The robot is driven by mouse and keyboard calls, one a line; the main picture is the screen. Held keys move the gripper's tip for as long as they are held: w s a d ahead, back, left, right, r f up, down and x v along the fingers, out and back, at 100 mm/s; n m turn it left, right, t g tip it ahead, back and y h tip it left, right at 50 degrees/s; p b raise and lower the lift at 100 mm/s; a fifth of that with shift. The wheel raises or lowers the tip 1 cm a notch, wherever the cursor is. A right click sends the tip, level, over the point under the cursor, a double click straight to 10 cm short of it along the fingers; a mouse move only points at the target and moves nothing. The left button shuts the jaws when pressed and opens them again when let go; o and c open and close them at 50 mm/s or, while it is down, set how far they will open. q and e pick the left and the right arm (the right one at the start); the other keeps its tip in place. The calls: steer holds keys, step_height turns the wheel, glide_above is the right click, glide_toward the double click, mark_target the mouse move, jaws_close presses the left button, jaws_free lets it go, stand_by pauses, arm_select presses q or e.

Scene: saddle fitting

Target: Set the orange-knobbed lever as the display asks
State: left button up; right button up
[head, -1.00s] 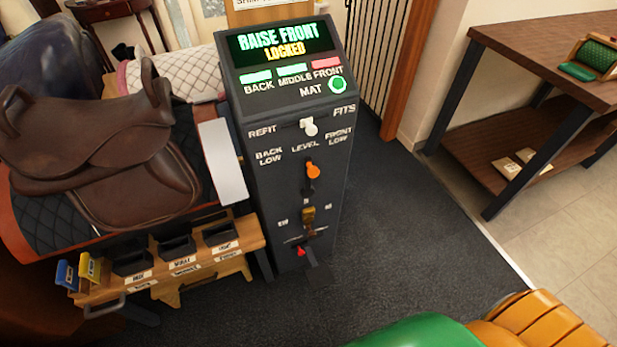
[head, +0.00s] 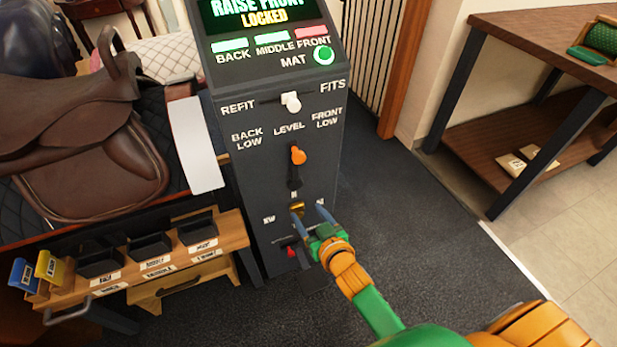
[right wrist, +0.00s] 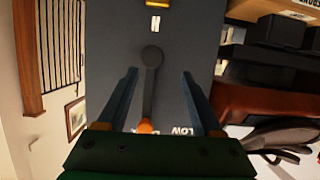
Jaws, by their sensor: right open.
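The console's orange-knobbed lever (head: 298,155) points up toward LEVEL, between BACK LOW and FRONT LOW. The display (head: 262,12), partly cut off at the top, reads RAISE FRONT, LOCKED. My right gripper (head: 310,209) is open and empty, in front of the panel below the orange knob, overlapping the brass lever in the picture. In the right wrist view, the orange knob (right wrist: 145,126) and its dark arm show between the two spread fingers (right wrist: 160,73), partly hidden by the gripper body. Contact cannot be told. My left gripper is not in view.
Above is a white-knobbed lever (head: 291,102) between REFIT and FITS. Below are a brass lever (head: 297,207) and a red lever (head: 291,252). BACK and MIDDLE lamps are green, FRONT is pinkish red. A saddle (head: 80,150) and bin bench (head: 215,256) stand left; carpet is clear right.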

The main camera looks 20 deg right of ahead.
mark_target(300, 162)
steer(key=w+r+t, duration=0.1)
steer(key=r, duration=0.2)
steer(key=w+d+r+t, duration=0.1)
steer(key=r, duration=0.3)
steer(key=w+r+t+b, duration=0.1)
steer(key=r+t, duration=0.1)
steer(key=r, duration=0.1)
steer(key=shift+d+r+m, duration=0.2)
steer(key=shift+r+m, duration=0.15)
steer(key=shift+m, duration=0.05)
steer(key=w, duration=0.6)
steer(key=shift+w+a, duration=0.15)
steer(key=shift+a, duration=0.1)
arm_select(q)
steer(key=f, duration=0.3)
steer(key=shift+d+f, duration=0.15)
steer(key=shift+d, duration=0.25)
arm_select(e)
jaws_close()
arm_select(q)
steer(key=shift+b, duration=0.3)
arm_select(e)
steer(key=shift+f, duration=0.15)
